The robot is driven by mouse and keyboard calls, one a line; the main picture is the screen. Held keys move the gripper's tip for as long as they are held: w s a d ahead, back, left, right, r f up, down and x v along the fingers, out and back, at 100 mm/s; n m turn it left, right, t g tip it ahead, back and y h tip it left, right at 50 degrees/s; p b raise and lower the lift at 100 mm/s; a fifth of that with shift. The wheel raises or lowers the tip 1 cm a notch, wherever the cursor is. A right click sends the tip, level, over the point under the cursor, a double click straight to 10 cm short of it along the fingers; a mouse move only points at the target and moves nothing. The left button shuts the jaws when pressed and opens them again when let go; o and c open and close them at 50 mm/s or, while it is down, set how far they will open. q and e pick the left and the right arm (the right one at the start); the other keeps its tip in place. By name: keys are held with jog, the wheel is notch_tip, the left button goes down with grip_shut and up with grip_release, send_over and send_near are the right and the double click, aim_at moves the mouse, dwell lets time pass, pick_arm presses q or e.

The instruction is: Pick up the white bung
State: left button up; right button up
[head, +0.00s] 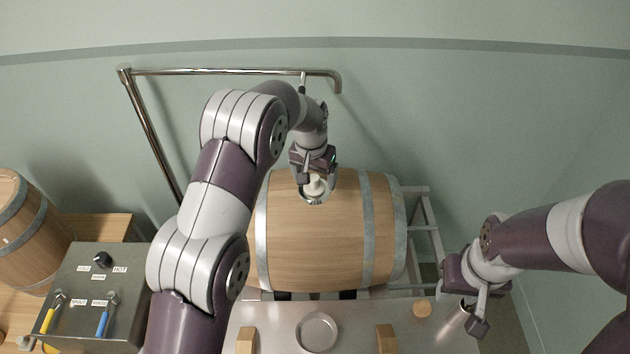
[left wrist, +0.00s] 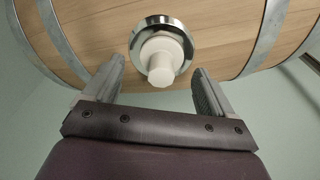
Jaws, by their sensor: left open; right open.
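The white bung (head: 315,184) sits in a round metal bung ring (head: 313,200) on top of the wooden barrel (head: 318,240). In the left wrist view the bung (left wrist: 160,62) stands out of the ring (left wrist: 138,40), its narrower end toward the camera. My left gripper (head: 316,182) is at the bung in the head view; in the left wrist view its open fingers (left wrist: 158,88) are spread on either side, with gaps to the bung. My right gripper (head: 474,314) is open at the lower right, beside a metal cup (head: 455,322); whether it touches the cup is unclear.
A steel table (head: 275,325) in front holds a round metal dish (head: 317,332), wooden blocks (head: 386,338) and a small wooden disc (head: 422,309). A control box (head: 95,290) with labelled levers stands left. A metal pipe (head: 230,72) runs behind the barrel.

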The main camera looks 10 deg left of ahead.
pick_arm(q)
jog(key=shift+s+a+f, duration=0.1)
jog(key=shift+s+f, duration=0.1)
jog(key=shift+f, duration=0.4)
jog(key=shift+w+f, duration=0.15)
jog(key=shift+f, duration=0.05)
jog(key=shift+w, duration=0.15)
jog(key=c, duration=1)
jog(key=shift+r, duration=0.1)
jog(key=shift+c, duration=0.6)
